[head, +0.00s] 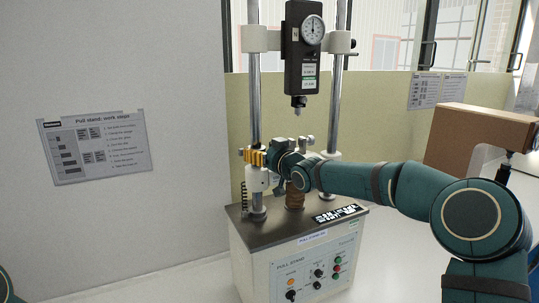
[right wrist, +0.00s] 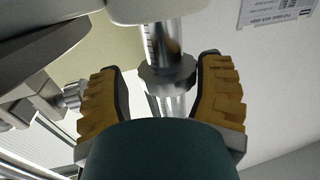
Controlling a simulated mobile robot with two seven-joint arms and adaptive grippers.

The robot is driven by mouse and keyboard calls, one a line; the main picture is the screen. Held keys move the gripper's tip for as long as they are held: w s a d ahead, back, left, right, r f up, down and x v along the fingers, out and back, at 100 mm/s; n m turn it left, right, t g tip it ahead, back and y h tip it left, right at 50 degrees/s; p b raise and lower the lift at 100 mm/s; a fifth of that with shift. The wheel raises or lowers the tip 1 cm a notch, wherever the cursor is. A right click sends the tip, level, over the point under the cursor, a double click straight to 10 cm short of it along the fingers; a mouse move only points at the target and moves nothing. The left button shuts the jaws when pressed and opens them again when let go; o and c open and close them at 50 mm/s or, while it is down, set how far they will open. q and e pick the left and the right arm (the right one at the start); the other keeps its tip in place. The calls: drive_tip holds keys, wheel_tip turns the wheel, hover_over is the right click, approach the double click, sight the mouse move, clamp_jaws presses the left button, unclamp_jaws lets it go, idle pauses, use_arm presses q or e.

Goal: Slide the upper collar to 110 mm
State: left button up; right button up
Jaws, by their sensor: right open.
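The pull stand (head: 285,222) has two steel columns. My right gripper (head: 256,157) is at the left column (head: 254,110), just above a white block (head: 257,179). In the right wrist view my right gripper (right wrist: 160,70) is open, its yellow ribbed fingers on either side of the column. A grey metal collar (right wrist: 168,78) on the column lies between the fingers, with a visible gap to both. Scale marks (right wrist: 150,40) show on the column between the collar and the white block (right wrist: 155,9); their numbers are unreadable. The gripper hides the collar in the head view. My left gripper is not in view.
A black force gauge (head: 303,70) hangs between the columns, above my right arm. A coiled cable (head: 244,196) hangs by the left column. The control panel (head: 315,275) is on the stand's front. A work-steps sheet (head: 95,147) is on the left wall.

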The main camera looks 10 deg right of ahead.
drive_tip(key=shift+s+a+r, duration=0.15)
drive_tip(key=shift+s+a, duration=0.3)
drive_tip(key=d+v, duration=0.1)
drive_tip(key=v, duration=1)
drive_tip(key=shift+d, duration=0.15)
